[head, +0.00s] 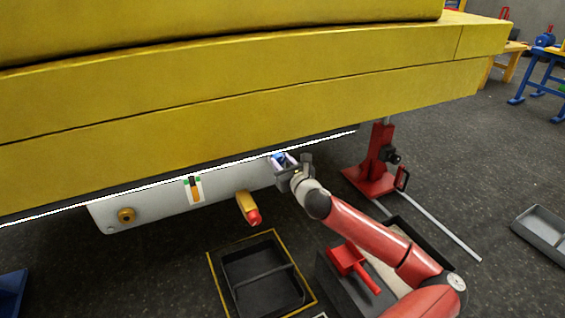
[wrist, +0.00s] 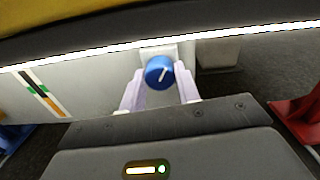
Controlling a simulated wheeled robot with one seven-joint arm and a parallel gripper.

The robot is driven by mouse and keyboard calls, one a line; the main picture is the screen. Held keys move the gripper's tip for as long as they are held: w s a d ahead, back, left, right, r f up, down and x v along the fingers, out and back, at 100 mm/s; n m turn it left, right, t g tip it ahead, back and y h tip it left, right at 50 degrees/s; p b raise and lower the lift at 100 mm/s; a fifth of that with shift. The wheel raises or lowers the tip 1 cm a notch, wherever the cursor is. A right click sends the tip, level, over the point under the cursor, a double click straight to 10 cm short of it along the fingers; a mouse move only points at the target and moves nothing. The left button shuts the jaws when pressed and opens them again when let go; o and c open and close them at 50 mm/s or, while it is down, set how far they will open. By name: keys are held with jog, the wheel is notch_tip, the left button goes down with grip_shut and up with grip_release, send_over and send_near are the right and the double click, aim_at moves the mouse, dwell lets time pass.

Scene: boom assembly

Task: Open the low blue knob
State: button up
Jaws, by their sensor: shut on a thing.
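The low blue knob (wrist: 159,72) is on the light grey panel under the yellow boom, with a white pointer line on its face slanting up to the right. My gripper (wrist: 160,84) has its two pale fingers on either side of the knob and is shut on it. In the head view my gripper (head: 285,162) reaches the right end of the grey panel (head: 150,205), and only a little of the blue knob (head: 278,157) shows between the fingers.
The yellow boom (head: 250,100) hangs low just above my gripper. A red-tipped yellow handle (head: 247,207) sticks out of the panel to the left. A red jack stand (head: 377,165) is to the right. A black tray (head: 262,275) and a red scoop-like part (head: 350,262) lie below.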

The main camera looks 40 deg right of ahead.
jog(key=o, duration=1)
jog(key=v, duration=0.8)
